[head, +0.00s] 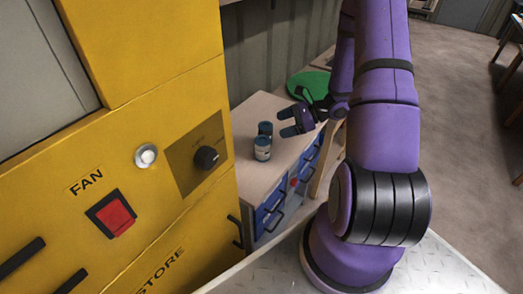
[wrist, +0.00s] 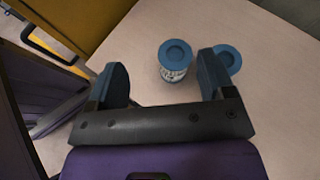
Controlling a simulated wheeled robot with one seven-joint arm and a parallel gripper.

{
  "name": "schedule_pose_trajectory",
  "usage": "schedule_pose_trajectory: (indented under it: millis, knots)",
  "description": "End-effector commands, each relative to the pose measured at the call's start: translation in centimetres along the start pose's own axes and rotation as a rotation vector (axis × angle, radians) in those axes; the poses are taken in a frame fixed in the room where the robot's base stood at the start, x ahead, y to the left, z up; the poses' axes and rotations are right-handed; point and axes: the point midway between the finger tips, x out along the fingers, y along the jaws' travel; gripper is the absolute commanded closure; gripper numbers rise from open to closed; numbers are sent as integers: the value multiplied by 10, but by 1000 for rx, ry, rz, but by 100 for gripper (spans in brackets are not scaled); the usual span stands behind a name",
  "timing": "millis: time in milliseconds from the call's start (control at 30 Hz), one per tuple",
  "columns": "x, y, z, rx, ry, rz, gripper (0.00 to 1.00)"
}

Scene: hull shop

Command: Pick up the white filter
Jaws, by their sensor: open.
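The white filter (head: 262,152) is a small upright cylinder with a pale, printed body and a blue-grey cap, standing on the wooden cabinet top. In the wrist view the white filter (wrist: 174,73) stands ahead of the gap between my fingers, closer to the right finger. A second, darker canister (head: 265,128) stands beside it; in the wrist view this canister (wrist: 231,55) is partly hidden behind my right finger. My gripper (head: 286,121) is open and empty, to the right of both canisters. Its two blue fingers spread wide in the wrist view (wrist: 161,68).
The cabinet top (head: 252,107) is otherwise largely clear. A yellow machine (head: 160,100) with a fan switch and knob stands close on the left. A green disc (head: 309,84) lies behind my gripper. Blue drawers (head: 270,210) form the cabinet front.

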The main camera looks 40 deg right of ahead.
Motion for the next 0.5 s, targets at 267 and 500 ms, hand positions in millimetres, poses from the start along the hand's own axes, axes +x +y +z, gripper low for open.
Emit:
schedule_pose_trajectory:
  millis: [267, 500]
  knots:
    - [-2, 2, -64, 182, -24, -137, 24]
    - [15, 0, -71, 204, -27, -155, 24]
